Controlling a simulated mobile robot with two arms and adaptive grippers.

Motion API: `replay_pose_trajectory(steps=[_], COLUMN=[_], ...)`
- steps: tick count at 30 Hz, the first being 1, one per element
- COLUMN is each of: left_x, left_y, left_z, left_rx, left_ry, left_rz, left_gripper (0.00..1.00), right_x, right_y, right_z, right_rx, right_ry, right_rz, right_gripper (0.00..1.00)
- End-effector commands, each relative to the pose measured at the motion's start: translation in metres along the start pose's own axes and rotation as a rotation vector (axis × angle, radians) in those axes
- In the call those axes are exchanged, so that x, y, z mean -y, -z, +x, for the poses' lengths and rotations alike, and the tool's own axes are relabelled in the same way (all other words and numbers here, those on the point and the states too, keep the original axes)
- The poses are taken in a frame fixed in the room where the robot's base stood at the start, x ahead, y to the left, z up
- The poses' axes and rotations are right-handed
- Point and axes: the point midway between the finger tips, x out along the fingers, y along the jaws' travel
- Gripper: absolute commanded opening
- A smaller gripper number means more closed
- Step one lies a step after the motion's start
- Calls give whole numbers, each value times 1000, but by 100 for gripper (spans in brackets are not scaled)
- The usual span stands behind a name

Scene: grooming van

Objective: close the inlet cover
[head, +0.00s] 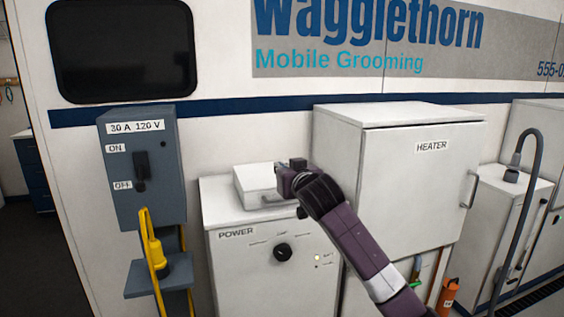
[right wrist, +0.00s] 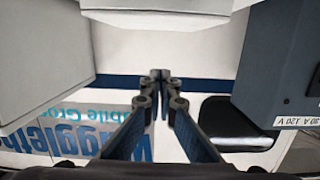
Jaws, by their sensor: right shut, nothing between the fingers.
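A small white box-like cover (head: 256,181) with a pale handle along its lower front edge juts out from the wall just above the power cabinet; I take it to be the inlet cover. Its right part is hidden behind my right gripper (head: 288,178), and I cannot tell whether they touch. In the right wrist view, my right gripper (right wrist: 162,76) is shut and empty, with its fingers pointing toward the white van wall. A pale box edge (right wrist: 155,10) shows above the fingers there. My left gripper is not in view.
The power cabinet (head: 245,265) with a black knob stands below. The heater cabinet (head: 405,180) is close on the right of my arm. A grey switch box (head: 137,185) with a yellow cable (head: 151,250) is on the left. The wall above is clear.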

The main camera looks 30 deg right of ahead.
Motion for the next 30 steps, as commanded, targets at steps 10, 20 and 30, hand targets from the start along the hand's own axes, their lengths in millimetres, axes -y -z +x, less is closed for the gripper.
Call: replay_pose_trajectory(steps=[10,20,30], left_x=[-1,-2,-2], left_y=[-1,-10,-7], left_z=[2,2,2], left_rx=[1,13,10], left_ry=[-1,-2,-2], left_rz=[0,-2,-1], left_gripper=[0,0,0], right_x=[0,0,1], right_y=[-7,-7,-7], right_z=[2,0,-42], right_rx=[0,0,-1], right_ry=[0,0,2], right_rz=[0,0,-1], right_gripper=[0,0,0])
